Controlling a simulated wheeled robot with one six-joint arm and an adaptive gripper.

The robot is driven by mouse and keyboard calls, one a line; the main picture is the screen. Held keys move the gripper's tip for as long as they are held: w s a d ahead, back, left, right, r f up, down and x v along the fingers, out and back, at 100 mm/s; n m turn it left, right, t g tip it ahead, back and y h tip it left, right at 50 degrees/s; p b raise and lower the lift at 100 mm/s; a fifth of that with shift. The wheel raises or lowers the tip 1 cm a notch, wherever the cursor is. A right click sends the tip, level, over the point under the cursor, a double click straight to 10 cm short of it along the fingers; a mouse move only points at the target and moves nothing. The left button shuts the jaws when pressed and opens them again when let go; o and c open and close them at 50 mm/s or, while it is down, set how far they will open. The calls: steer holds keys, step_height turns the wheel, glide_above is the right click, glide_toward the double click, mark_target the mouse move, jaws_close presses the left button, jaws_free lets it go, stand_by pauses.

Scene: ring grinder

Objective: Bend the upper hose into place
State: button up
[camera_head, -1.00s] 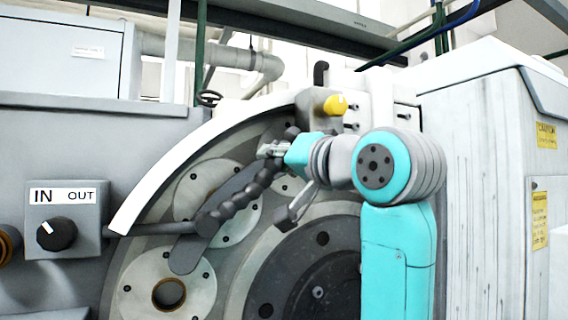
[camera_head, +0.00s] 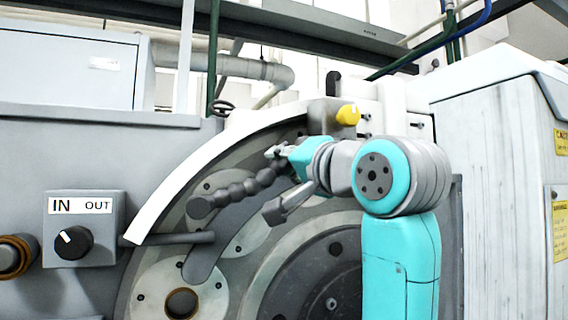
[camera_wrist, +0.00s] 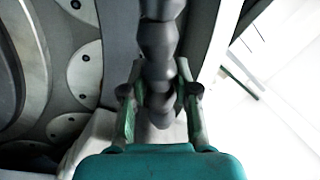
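The upper hose is a dark grey segmented hose (camera_head: 236,188), running up and right in front of the grinder's round face. Its large lower ball lies above the grey rod (camera_head: 185,238). My gripper (camera_head: 277,152) is at the hose's upper right end in the head view. In the wrist view, the hose (camera_wrist: 159,45) comes down from the top and its tapered end sits between the two fingers of my gripper (camera_wrist: 160,92). The fingers press close on both sides of it. The exact contact is partly hidden.
A yellow knob (camera_head: 348,115) is just above my gripper. A white curved guard (camera_head: 190,175) arcs over the round face. An IN/OUT control box (camera_head: 84,228) stands at the left, and a tall grey cabinet (camera_head: 495,190) is close at the right.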

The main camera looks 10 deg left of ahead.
steer(key=o, duration=0.5)
steer(key=shift+c, duration=0.2)
steer(key=v, duration=1.2)
steer(key=shift+f, duration=0.1)
